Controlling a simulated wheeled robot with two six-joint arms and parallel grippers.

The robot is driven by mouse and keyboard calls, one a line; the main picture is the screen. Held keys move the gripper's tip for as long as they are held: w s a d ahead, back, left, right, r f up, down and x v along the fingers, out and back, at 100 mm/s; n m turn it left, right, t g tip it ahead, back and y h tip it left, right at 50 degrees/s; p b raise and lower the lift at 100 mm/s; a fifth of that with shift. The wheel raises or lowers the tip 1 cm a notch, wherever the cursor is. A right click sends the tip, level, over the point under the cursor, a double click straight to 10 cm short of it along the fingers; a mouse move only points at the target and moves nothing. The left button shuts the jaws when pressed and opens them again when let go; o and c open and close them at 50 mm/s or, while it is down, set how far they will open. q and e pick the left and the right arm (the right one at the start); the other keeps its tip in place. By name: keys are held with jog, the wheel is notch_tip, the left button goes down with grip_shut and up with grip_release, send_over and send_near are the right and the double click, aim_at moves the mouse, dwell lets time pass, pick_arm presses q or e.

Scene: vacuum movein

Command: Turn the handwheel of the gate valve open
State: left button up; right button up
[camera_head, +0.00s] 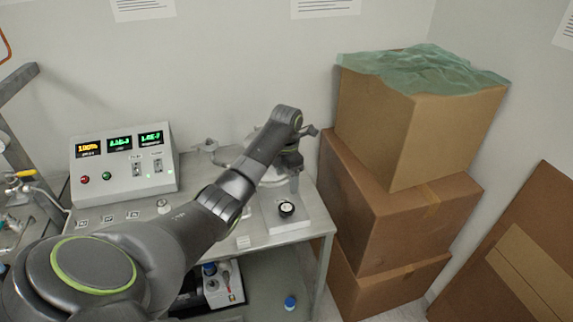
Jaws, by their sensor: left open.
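My left arm reaches in from the lower left across the table, and its wrist bends down over a grey metal assembly at the table's back right. My left gripper (293,170) points down there and is open; its fingers are small and partly lost against the grey metal. The gate valve seems to be part of this assembly, but my forearm and wrist cover much of it. I cannot clearly make out its handwheel or whether the fingers touch it. A round black knob (287,208) sits on a light grey base plate (305,222) just below the gripper. My right gripper is not in view.
A control box (125,160) with lit displays stands at the table's back left. Stacked cardboard boxes (400,195) rise close to the table's right side, with a green sheet (425,70) on top. A pump-like unit (222,285) and a blue-capped bottle (290,303) are below the tabletop.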

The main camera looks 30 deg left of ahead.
pick_arm(q)
notch_tip(320, 180, up, 6)
jog(key=shift+f+b, duration=0.1)
jog(key=shift+b, duration=0.2)
dwell(0.3)
